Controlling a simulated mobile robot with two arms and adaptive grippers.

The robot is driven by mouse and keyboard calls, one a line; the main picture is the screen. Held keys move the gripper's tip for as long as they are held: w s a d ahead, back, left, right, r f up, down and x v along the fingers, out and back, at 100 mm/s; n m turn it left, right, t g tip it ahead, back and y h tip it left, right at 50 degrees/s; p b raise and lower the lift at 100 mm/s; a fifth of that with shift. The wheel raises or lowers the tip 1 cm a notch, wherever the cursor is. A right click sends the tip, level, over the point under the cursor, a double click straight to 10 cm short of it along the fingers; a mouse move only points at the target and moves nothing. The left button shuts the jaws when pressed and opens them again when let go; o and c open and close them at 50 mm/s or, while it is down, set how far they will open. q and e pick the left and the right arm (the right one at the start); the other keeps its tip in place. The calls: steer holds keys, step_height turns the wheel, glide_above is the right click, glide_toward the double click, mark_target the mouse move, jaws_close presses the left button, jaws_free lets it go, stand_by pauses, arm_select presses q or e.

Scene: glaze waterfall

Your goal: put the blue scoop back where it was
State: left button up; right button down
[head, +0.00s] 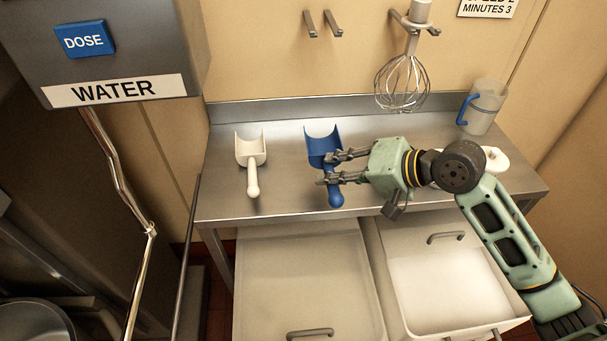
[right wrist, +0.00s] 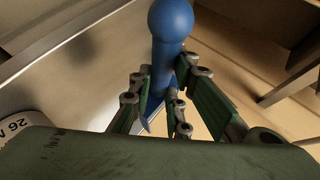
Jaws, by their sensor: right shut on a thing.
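The blue scoop (head: 322,141) is at the middle of the steel table, its open end toward the back wall and its round-ended handle toward the front edge. My right gripper (head: 329,168) comes in from the right and is shut on the scoop's handle. In the right wrist view, the fingers (right wrist: 160,88) close around the blue handle (right wrist: 166,58), with its ball end at the top. I cannot tell whether the scoop touches the table or hangs just above it. My left gripper is not in view.
A white scoop (head: 252,160) lies to the left on the steel table (head: 285,195). A jug with a blue handle (head: 484,108) stands at the back right. A whisk (head: 402,83) and two empty hooks (head: 322,24) are on the wall. Two pale bins (head: 300,270) (head: 440,285) sit below the front edge.

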steer(key=x, duration=0.6)
steer(key=w+p+x, duration=0.1)
steer(key=x, duration=0.2)
steer(key=shift+w+d, duration=0.1)
steer(key=shift+d, duration=0.1)
steer(key=shift+w+f, duration=0.1)
steer(key=shift+f, duration=0.05)
step_height(320, 180, down, 3)
steer(key=shift+f+p, duration=0.15)
steer(key=shift+p, duration=0.25)
steer(key=shift+f, duration=0.3)
steer(key=shift+f, duration=0.1)
steer(key=c, duration=1.7)
jaws_free()
steer(key=shift+o, duration=0.2)
